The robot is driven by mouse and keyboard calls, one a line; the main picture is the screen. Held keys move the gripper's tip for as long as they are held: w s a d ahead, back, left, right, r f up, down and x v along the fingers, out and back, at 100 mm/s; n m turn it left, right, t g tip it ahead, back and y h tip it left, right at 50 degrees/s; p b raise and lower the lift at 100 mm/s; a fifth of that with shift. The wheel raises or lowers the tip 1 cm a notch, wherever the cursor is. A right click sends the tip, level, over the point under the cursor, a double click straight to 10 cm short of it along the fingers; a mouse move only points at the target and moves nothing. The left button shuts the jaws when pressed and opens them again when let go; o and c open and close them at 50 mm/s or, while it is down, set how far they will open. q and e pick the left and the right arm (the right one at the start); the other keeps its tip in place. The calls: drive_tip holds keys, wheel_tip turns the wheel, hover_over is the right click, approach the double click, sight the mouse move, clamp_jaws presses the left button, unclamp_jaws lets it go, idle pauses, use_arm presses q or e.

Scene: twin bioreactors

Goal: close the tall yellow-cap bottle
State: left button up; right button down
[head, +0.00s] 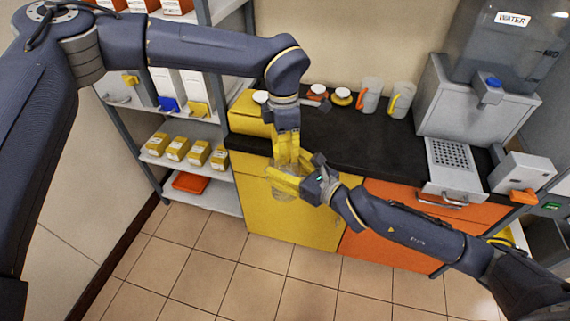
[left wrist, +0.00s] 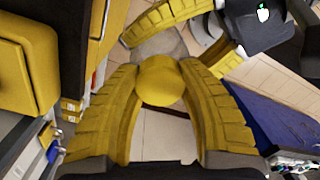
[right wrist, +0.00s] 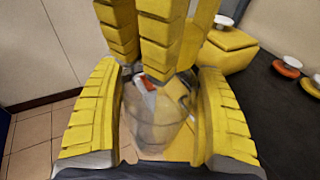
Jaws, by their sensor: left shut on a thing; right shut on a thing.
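A clear bottle (head: 284,192) is in front of the yellow cabinet, off the counter. My right gripper (head: 287,180) is shut around it from the side; its clear wall shows between the yellow fingers in the right wrist view (right wrist: 155,128). My left gripper (head: 286,158) points down from above, directly over the bottle. It is shut on a round yellow cap (left wrist: 161,79), seen between its fingers in the left wrist view. The left fingers hide the bottle's mouth in the right wrist view, so I cannot tell whether the cap is seated on it.
The black counter (head: 385,150) behind carries a yellow box (head: 250,115), several small lidded items and two clear mugs (head: 370,93). A water dispenser (head: 465,105) stands at the right. A shelf unit with yellow boxes (head: 178,149) is at the left. Floor in front is clear.

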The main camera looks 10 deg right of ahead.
use_arm(q)
drive_tip(key=m, duration=2.4)
drive_tip(key=shift+f+m, duration=0.1)
drive_tip(key=shift+m, duration=0.3)
drive_tip(key=o, duration=1.3)
drive_tip(key=shift+o, duration=0.2)
wheel_tip(320, 180, up, 12)
drive_tip(key=shift+w, duration=0.25)
